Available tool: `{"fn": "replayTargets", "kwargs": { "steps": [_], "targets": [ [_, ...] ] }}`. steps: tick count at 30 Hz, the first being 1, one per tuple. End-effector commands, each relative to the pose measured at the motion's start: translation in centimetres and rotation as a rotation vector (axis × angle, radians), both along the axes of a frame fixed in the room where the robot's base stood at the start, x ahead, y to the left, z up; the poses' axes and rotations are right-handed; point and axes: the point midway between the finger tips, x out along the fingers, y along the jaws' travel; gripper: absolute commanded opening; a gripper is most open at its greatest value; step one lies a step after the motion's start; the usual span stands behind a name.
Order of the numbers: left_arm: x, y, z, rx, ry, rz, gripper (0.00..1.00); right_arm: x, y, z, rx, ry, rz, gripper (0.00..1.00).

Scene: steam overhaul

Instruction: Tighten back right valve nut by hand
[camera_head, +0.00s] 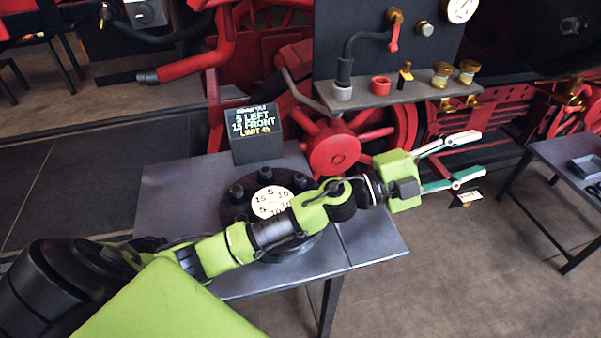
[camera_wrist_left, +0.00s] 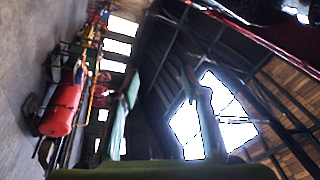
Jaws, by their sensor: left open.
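My left arm comes in from the lower left in the head view and reaches across the grey table (camera_head: 170,190). My left gripper (camera_head: 465,158) is open and empty, past the table's right edge, with its fingers pointing right. A black round valve cover with a white dial plate (camera_head: 272,201) sits on the table. Dark nuts stand around the dial, among them one at the back left (camera_head: 236,192), one at the back (camera_head: 265,174) and one at the back right (camera_head: 301,181). My arm hides the front right of the cover. In the left wrist view my open fingers (camera_wrist_left: 157,90) face the hall roof.
A black sign (camera_head: 255,133) with lettering stands at the table's back. Behind is the red and black locomotive with a grey shelf (camera_head: 400,96) holding a red cup (camera_head: 381,85) and brass fittings. Another table (camera_head: 575,165) stands at the right.

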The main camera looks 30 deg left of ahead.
Motion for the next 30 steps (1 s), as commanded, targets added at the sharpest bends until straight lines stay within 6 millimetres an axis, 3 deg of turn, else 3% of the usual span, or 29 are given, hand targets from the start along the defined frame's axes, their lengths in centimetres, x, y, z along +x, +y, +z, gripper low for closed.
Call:
{"fn": "replayTargets", "kwargs": {
  "steps": [3, 5, 8, 10, 14, 16, 21, 24, 27, 30],
  "targets": [
    [-0.2, -2.5, -1.5, 0.237, -0.080, -0.181, 0.42, 0.0, -0.1, 0.0, -0.001, 0.001, 0.000, 0.42],
    [-0.3, -2.9, -3.2, 0.369, -0.092, -0.264, 0.42, 0.0, -0.2, 0.0, -0.002, 0.001, 0.001, 0.42],
    [-0.1, -1.7, -6.6, 0.601, -0.072, -0.382, 0.42, 0.0, -0.3, 0.0, -0.003, 0.000, 0.001, 0.42],
    [0.4, 0.6, -9.1, 0.768, -0.028, -0.444, 0.42, 0.0, -0.3, 0.0, -0.003, 0.000, 0.001, 0.42],
    [1.7, 8.0, -12.8, 1.074, 0.128, -0.508, 0.42, 0.0, -0.3, 0.0, -0.004, 0.000, 0.001, 0.42],
    [2.1, 13.2, -13.8, 1.222, 0.246, -0.515, 0.42, 0.0, -0.3, 0.0, -0.004, 0.000, 0.001, 0.42],
    [1.8, 25.7, -13.3, 1.482, 0.564, -0.468, 0.42, 0.0, -0.3, 0.0, -0.004, 0.000, 0.000, 0.42],
    [0.8, 31.2, -12.0, 1.565, 0.728, -0.426, 0.42, 0.0, -0.3, 0.0, -0.004, 0.000, 0.000, 0.42],
    [-0.2, 34.7, -10.8, 1.608, 0.844, -0.393, 0.42, 0.0, -0.3, 0.0, -0.004, 0.000, 0.000, 0.42],
    [-0.8, 36.3, -10.2, 1.624, 0.903, -0.377, 0.42, 0.0, -0.3, 0.1, -0.004, 0.000, 0.000, 0.42]
  ]
}}
